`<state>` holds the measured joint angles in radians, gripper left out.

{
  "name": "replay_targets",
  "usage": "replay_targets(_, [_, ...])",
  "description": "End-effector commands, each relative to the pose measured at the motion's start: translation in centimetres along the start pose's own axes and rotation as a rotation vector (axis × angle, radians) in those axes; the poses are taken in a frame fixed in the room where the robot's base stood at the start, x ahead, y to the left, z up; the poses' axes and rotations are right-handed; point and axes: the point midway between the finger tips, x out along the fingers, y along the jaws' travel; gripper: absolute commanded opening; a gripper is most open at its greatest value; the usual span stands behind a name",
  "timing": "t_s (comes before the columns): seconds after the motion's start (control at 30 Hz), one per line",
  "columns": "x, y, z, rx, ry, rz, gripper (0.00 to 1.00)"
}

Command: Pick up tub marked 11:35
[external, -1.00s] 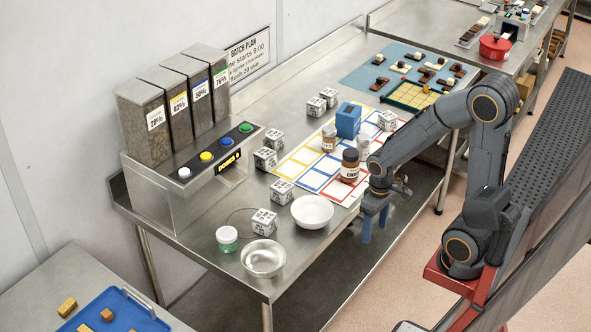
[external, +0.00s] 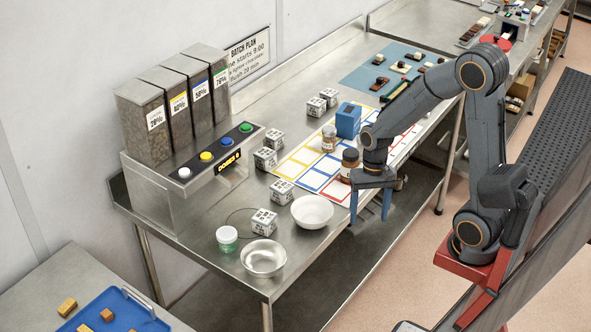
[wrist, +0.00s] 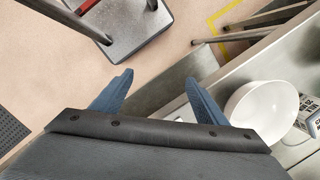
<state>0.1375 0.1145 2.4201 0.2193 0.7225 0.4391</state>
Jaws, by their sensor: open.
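Several small white box-shaped tubs with dark print stand on the steel bench: a front one (external: 264,221), one behind it (external: 282,191), a pair farther back (external: 265,158) and (external: 276,139), and another pair (external: 316,107) and (external: 329,97). Their print is too small to read, so I cannot tell which is marked 11:35. My gripper (external: 371,222) is open and empty, pointing down beside the bench's front edge, right of all these tubs. In the wrist view my gripper's two blue fingers (wrist: 158,80) stand apart with nothing between. A printed tub (wrist: 306,115) shows partly at the right edge.
A white bowl (external: 312,212), a metal bowl (external: 264,258) and a green-filled jar (external: 227,238) stand near the bench front. Brown jars (external: 349,165) and a blue box (external: 348,120) stand on the coloured card. The dispenser (external: 180,177) is at the left.

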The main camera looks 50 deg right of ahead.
Motion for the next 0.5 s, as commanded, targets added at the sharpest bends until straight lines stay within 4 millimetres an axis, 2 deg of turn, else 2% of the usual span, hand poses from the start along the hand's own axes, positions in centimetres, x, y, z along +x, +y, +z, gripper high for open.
replay_targets(0.03, [-1.6, -0.3, 0.3, 0.086, -0.025, -0.01, 0.67])
replay_targets(0.07, [-2.1, -0.6, 0.4, 0.14, -0.038, -0.017, 0.67])
replay_targets(0.37, [-5.5, -3.1, 0.2, 0.545, -0.153, -0.056, 0.67])
replay_targets(0.43, [-6.3, -4.2, -0.4, 0.632, -0.178, -0.065, 0.67])
replay_targets(0.5, [-6.5, -5.9, -1.9, 0.679, -0.184, -0.077, 0.67])
